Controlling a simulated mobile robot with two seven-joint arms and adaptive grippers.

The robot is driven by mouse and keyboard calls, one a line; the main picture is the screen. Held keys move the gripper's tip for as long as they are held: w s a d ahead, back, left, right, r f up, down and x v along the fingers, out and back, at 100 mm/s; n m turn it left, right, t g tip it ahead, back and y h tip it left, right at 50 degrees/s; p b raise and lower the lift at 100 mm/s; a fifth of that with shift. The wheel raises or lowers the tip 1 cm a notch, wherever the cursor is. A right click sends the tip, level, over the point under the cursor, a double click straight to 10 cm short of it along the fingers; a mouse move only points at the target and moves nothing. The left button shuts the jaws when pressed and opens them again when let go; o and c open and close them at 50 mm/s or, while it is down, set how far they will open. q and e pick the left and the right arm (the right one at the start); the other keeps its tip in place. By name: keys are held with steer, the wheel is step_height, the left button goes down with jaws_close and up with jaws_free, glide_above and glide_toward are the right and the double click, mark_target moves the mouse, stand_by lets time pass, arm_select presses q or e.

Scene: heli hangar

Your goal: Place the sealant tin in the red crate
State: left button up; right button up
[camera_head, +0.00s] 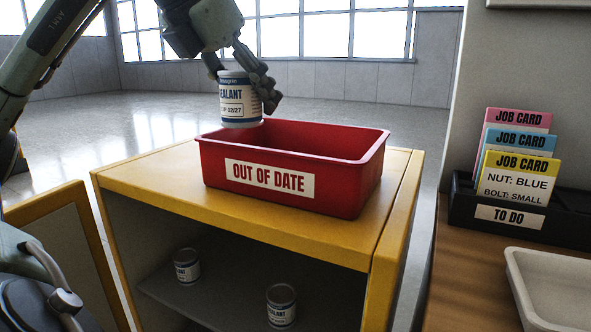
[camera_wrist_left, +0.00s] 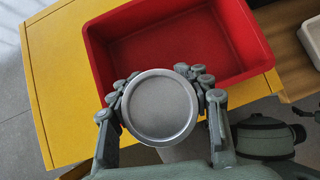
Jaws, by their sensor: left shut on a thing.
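My left gripper (camera_head: 243,84) is shut on a sealant tin (camera_head: 239,103) with a white and blue label. It holds the tin upright at the rear left of the red crate (camera_head: 345,187), about rim height or a little above. The crate bears an "OUT OF DATE" label and stands on a yellow cabinet. In the left wrist view the round grey top of the tin (camera_wrist_left: 160,107) sits between the fingers of the gripper (camera_wrist_left: 161,95), overlapping the near edge of the crate (camera_wrist_left: 101,60). The crate floor visible there is bare.
The yellow cabinet (camera_head: 150,182) has an open front and a door (camera_head: 62,235) swung out at left. Two more tins, one left (camera_head: 187,265) and one right (camera_head: 281,305), stand inside. At right, a wooden bench holds a job card rack (camera_head: 478,210) and a white tray (camera_head: 560,285).

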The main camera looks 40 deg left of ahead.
arm_select(q)
steer(key=shift+w+a, duration=0.1)
steer(key=shift+w, duration=0.1)
steer(key=w+d+f+p, duration=0.1)
steer(key=w+f, duration=0.1)
steer(key=w, duration=0.1)
steer(key=w+d+f+p, duration=0.1)
steer(key=w+f, duration=0.1)
steer(key=w, duration=0.2)
steer(key=w+d+f+p, duration=0.1)
steer(key=w+f, duration=0.1)
steer(key=w, duration=0.1)
steer(key=shift+w+d+f+p, duration=0.3)
steer(key=shift+w+f+p, duration=0.05)
steer(key=shift+f+p, duration=0.05)
steer(key=shift+f, duration=2)
arm_select(e)
step_height(320, 180, down, 9)
steer(key=w, duration=0.1)
steer(key=shift+a+f+g+y, duration=0.15)
steer(key=shift+a+g+y, duration=0.15)
steer(key=shift+f, duration=0.1)
arm_select(q)
steer(key=shift+f, duration=0.15)
steer(key=o, duration=1.2)
steer(key=shift+o, duration=1.3)
arm_select(e)
steer(key=shift+w+r, duration=0.1)
steer(key=shift+r, duration=0.4)
